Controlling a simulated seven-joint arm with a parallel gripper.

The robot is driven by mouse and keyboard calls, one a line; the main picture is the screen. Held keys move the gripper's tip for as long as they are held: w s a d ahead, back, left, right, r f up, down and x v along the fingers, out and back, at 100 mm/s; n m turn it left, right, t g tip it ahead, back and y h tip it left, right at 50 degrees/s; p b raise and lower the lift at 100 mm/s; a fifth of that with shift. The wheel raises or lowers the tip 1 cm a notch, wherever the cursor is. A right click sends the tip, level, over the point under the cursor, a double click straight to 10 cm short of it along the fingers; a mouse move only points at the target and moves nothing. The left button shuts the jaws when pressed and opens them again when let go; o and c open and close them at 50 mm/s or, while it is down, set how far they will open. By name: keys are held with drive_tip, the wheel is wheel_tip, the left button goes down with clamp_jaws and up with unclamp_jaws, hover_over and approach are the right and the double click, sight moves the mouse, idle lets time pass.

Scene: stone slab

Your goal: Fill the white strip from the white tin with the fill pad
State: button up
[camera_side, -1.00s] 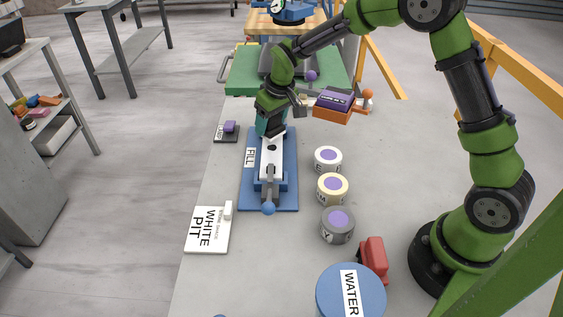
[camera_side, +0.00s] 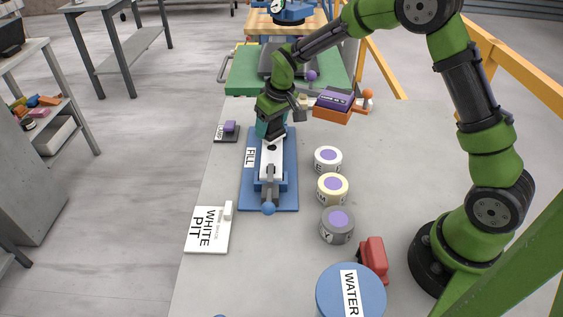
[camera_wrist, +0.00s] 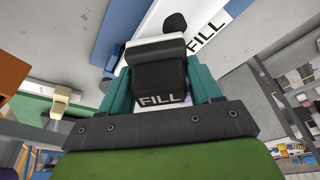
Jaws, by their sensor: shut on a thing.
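My gripper (camera_side: 268,130) is over the far end of the blue fixture (camera_side: 287,198) in the side view. In the wrist view its teal fingers (camera_wrist: 161,92) are shut on the fill pad (camera_wrist: 160,76), a dark block lettered FILL with a pale edge. The white strip (camera_side: 271,162) lies lengthwise on the fixture, with a dark spot on it. The strip also shows beyond the pad in the wrist view (camera_wrist: 155,24). Whether the pad touches the strip cannot be told. The white tin (camera_side: 328,158), with a purple top, stands right of the fixture.
A cream tin (camera_side: 332,188) and a grey tin (camera_side: 338,224) stand in front of the white tin. A blue WATER tub (camera_side: 350,292) and a red object (camera_side: 374,258) are nearer. A WHITE PIT card (camera_side: 207,230) lies at left. An orange tray (camera_side: 334,112) stands behind the tins.

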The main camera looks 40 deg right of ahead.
sight(270, 136)
drive_tip(key=shift+f, duration=0.45)
drive_tip(key=shift+s+a, duration=0.1)
drive_tip(key=shift+s+a+r, duration=0.15)
drive_tip(key=shift+s+a, duration=2)
drive_tip(key=shift+s+a+f, duration=0.1)
drive_tip(key=shift+f, duration=0.2)
drive_tip(key=shift+w+d, duration=1.3)
drive_tip(key=shift+d, duration=0.2)
drive_tip(key=shift+w+d, duration=0.95)
drive_tip(key=shift+r, duration=0.1)
